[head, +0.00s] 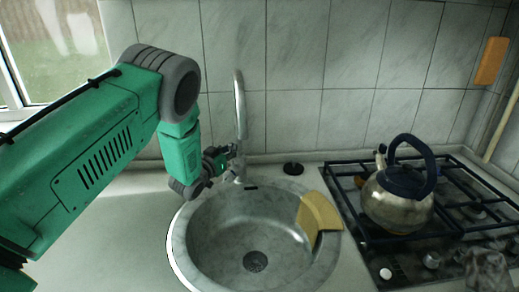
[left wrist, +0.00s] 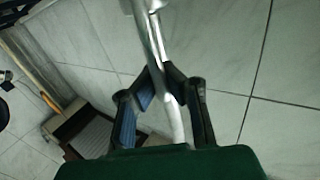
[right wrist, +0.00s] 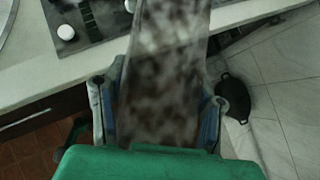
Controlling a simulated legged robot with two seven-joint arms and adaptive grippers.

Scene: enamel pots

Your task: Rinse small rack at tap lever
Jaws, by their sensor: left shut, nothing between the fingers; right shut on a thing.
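The tap (head: 240,110) rises behind the round sink (head: 185,250); its lever is not clear behind my gripper. My left gripper (head: 232,152) is at the lower part of the tap, shut with nothing held. In the left wrist view its fingertips (left wrist: 163,72) come together close to the metal tap (left wrist: 172,105); I cannot tell whether they touch it. My right gripper (right wrist: 158,95) is shut on a mottled grey-brown piece, apparently the small rack (right wrist: 160,110). A similar mottled shape (head: 487,272) shows at the lower right of the head view.
A yellow cloth (head: 320,212) hangs over the sink's right rim. A kettle (head: 398,205) stands on the gas hob (head: 345,190). The counter (head: 120,235) left of the sink is clear.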

